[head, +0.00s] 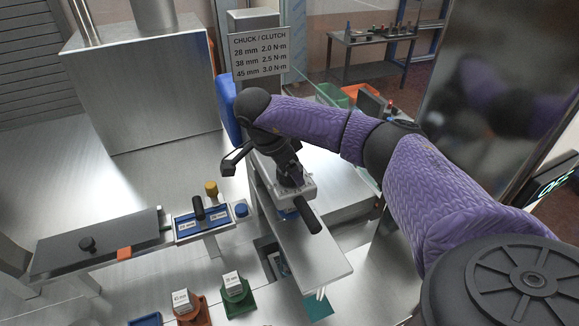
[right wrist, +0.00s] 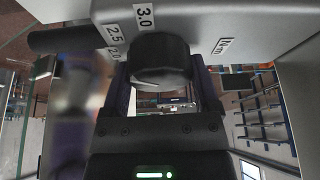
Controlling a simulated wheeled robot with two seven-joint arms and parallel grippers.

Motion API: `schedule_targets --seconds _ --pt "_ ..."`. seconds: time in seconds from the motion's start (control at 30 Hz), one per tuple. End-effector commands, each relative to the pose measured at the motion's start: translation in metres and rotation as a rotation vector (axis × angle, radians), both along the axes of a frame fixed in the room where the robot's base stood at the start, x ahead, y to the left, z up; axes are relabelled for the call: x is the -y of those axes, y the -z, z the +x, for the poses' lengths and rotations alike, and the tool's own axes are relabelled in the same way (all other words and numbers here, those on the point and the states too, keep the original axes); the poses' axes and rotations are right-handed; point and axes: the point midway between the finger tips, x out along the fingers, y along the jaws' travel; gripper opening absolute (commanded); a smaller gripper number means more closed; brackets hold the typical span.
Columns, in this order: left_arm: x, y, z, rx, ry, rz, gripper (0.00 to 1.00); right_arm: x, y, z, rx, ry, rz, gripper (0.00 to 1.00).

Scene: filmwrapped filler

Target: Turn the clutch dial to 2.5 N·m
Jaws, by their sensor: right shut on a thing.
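The clutch dial (right wrist: 160,60) is a round black knob on a grey metal housing (right wrist: 235,22) in the right wrist view. White labels for 2.0, 2.5 and 3.0 stand at its upper left, and one reading N·m is at its right. I cannot make out a pointer mark on the knob. My right gripper (right wrist: 160,85) is shut on the dial, with a finger on each side. In the head view my right gripper (head: 290,182) is at the metal head, and the dial is hidden behind it. My left gripper is not in view.
A black handle (head: 307,215) juts from the head. A sign (head: 260,53) pairs 38 mm with 2.5 N·m. A blue tray (head: 204,237) and labelled blocks on orange (head: 193,318) and green (head: 236,302) holders stand at the front left. A large steel box (head: 150,80) is behind.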

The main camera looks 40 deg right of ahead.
Motion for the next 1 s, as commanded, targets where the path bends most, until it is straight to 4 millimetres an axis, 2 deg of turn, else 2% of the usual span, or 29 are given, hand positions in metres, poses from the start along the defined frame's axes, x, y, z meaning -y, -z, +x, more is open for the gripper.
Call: schedule_targets --seconds 0.33,0.37,0.47,0.67,0.77,0.93,1.0 --pt "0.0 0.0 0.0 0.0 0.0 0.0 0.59 0.0 -0.001 0.001 0.003 0.003 -0.001 0.19" --pt "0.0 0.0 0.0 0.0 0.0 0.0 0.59 0.0 -0.001 0.001 0.003 0.003 -0.001 0.8" --pt "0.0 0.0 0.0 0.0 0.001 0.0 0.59 0.0 -0.001 0.0 0.003 0.002 -0.001 1.0" --pt "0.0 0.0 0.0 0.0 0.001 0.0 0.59 0.0 -0.001 0.0 0.002 0.001 0.0 1.0" --pt "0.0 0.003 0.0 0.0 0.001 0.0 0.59 -0.004 -0.008 0.002 0.004 0.001 0.001 1.0" --pt "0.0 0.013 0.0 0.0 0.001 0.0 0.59 -0.02 -0.047 0.006 0.008 -0.001 0.0 1.0" --pt "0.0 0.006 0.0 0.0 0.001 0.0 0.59 -0.026 -0.067 0.007 0.007 0.0 -0.002 1.0"
